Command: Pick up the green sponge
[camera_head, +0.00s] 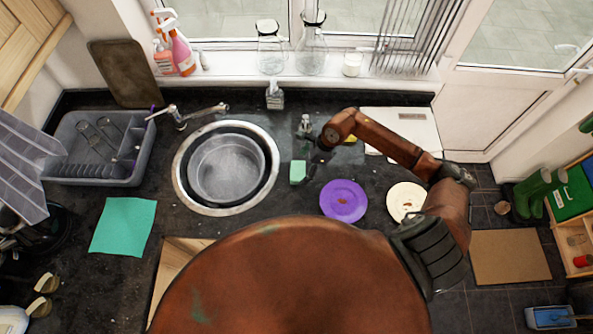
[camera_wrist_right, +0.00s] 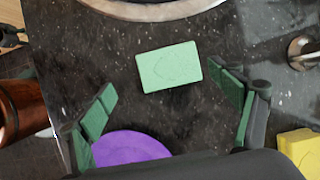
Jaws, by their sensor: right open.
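The green sponge (camera_head: 298,172) lies flat on the dark granite counter, just right of the round sink in the head view. In the right wrist view the green sponge (camera_wrist_right: 169,67) shows whole, ahead of the fingertips and between their lines. My right gripper (camera_head: 314,160) is beside the sponge on its right in the head view. In the right wrist view my right gripper (camera_wrist_right: 163,100) has its two green-padded fingers spread wide, with nothing between the pads. My left gripper is not in view.
A purple plate (camera_head: 344,201) and a white plate (camera_head: 405,201) lie near the front edge. The sink (camera_head: 226,168) is left of the sponge. A yellow sponge (camera_wrist_right: 300,150) lies at the lower right of the wrist view. A tap fitting (camera_wrist_right: 303,52) stands nearby.

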